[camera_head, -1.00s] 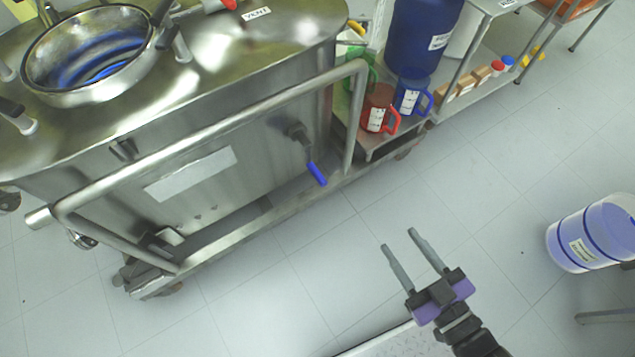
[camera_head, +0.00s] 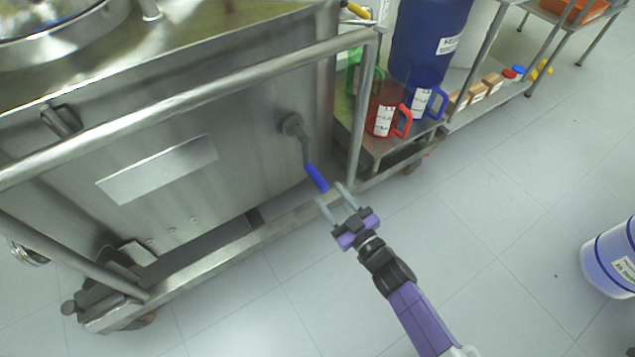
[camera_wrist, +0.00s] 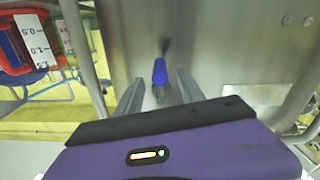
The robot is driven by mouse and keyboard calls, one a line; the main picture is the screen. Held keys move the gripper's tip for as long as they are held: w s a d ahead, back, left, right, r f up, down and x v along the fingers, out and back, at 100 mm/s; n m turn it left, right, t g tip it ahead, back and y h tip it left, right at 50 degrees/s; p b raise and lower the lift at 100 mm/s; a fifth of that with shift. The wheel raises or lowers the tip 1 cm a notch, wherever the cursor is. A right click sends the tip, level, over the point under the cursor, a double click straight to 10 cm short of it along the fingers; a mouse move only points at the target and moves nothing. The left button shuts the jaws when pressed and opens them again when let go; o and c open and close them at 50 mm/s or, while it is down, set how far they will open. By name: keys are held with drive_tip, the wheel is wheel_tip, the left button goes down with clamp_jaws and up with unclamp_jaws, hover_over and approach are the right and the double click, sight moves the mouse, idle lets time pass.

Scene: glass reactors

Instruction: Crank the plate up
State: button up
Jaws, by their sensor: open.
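The crank (camera_head: 303,140) is a metal arm on the steel side wall of the vessel cart, with a blue handle (camera_head: 316,177) hanging down and slightly right. My gripper (camera_head: 334,194) is open and empty, its two grey fingers pointing up at the handle's lower end. In the wrist view the blue handle (camera_wrist: 160,72) lies ahead, between the lines of the two fingers (camera_wrist: 158,90). Whether the handle's tip is between the fingertips, I cannot tell. No plate that the crank moves can be made out.
A steel tube rail (camera_head: 230,85) runs along the vessel cart above the crank and bends down right of it. A low trolley at right holds a red jug (camera_head: 383,118) and a blue jug (camera_head: 424,102). A white-blue bucket (camera_head: 612,258) stands on open floor at right.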

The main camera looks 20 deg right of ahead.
sight(318, 179)
drive_tip(key=shift+w+a+b, duration=0.2)
drive_tip(key=shift+w, duration=0.95)
drive_tip(key=shift+w+a+b, duration=0.15)
drive_tip(key=shift+w+a, duration=0.05)
drive_tip(key=shift+w, duration=1)
drive_tip(key=shift+w+a+b, duration=0.2)
drive_tip(key=shift+w, duration=0.95)
clamp_jaws()
